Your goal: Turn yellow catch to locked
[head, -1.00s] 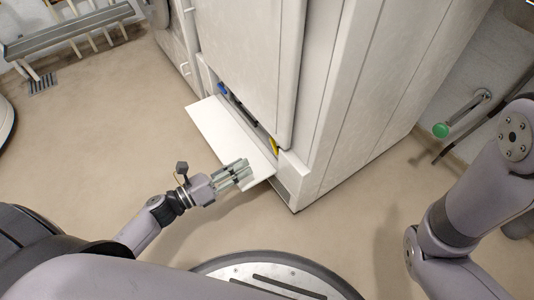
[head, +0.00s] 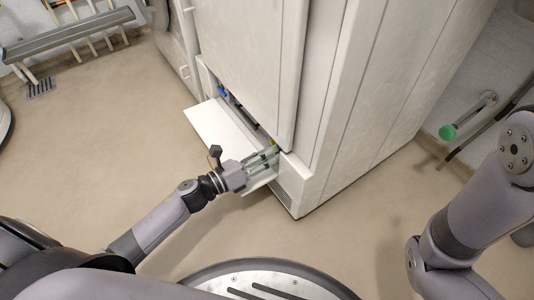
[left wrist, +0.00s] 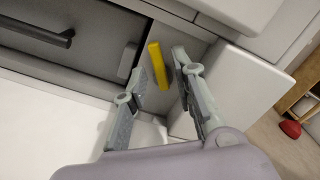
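The yellow catch (left wrist: 158,65) shows in the left wrist view as a narrow bar, near upright and slightly tilted, on the grey recess wall of the white cabinet. In the head view only a bit of the yellow catch (head: 274,143) shows past my gripper. My left gripper (left wrist: 163,62) is open, with one finger on each side of the catch in the picture; I cannot tell whether either touches it. In the head view my left gripper (head: 274,156) is at the recess's right end. My right gripper is out of view.
A white flap (head: 213,122) is folded down below the recess, under my left gripper. A blue part (head: 222,91) is at the recess's far end. A dark handle (left wrist: 38,32) is in the recess. Open floor (head: 110,130) lies to the left.

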